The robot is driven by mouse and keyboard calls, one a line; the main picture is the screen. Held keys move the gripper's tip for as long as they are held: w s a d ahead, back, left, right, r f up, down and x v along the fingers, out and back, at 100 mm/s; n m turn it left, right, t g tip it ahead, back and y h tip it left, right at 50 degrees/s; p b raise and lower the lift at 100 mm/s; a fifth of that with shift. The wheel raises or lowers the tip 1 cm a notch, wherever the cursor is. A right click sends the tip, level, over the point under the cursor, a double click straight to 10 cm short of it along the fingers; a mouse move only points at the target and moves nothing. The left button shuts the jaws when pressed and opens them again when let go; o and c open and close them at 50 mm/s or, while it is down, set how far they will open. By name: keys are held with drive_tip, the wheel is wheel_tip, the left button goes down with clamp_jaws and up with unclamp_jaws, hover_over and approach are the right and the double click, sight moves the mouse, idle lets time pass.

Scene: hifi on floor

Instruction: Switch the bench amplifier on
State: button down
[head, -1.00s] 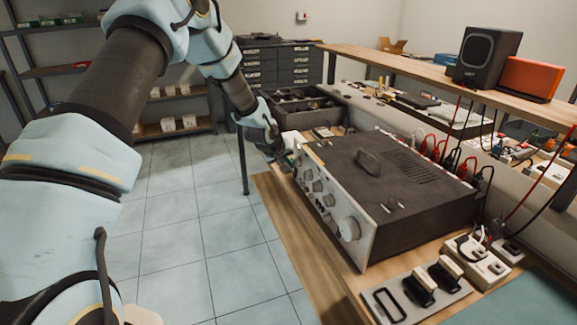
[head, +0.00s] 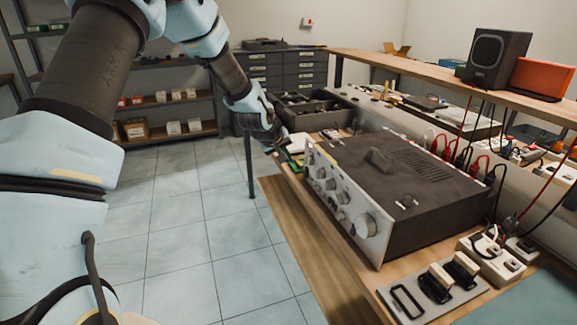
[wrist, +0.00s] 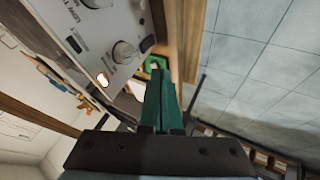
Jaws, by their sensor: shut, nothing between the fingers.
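The bench amplifier (head: 400,200) is a dark box with a silver front panel, standing on the wooden bench. Its knobs and a carry handle show in the head view. My gripper (head: 281,150) is off the panel's far left end, with a small gap to the amplifier. In the wrist view my gripper's green fingers (wrist: 164,92) are closed together and empty. The switch is not discernible in the head view.
A green item (head: 298,146) lies on the bench beyond the amplifier, near my gripper. A dark divided tray (head: 312,110) stands behind. Power sockets (head: 488,260) and a plate with handles (head: 432,288) are at the near right. Open tiled floor lies left of the bench.

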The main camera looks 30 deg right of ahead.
drive_tip(key=shift+d+r+b+v, duration=0.1)
drive_tip(key=shift+d+b+v, duration=0.1)
drive_tip(key=shift+v, duration=0.7)
drive_tip(key=shift+d+r+b+v, duration=0.1)
drive_tip(key=shift+b+v, duration=0.15)
drive_tip(key=shift+v, duration=0.65)
drive_tip(key=shift+d+r+b+v, duration=0.1)
drive_tip(key=shift+d+b+v, duration=0.1)
drive_tip(key=shift+v, duration=0.7)
drive_tip(key=s+a+r+y, duration=0.1)
drive_tip(key=a+y, duration=0.1)
drive_tip(key=a, duration=1.1)
drive_tip(key=s+a+y, duration=0.2)
drive_tip(key=a+y, duration=0.1)
drive_tip(key=a, duration=1)
drive_tip(key=s+a+n+g+y, duration=0.1)
drive_tip(key=s+a+g, duration=0.1)
drive_tip(key=s+a, duration=1)
drive_tip(key=a, duration=0.4)
drive_tip(key=shift+r+n+g, duration=0.15)
drive_tip(key=shift+n+g, duration=0.15)
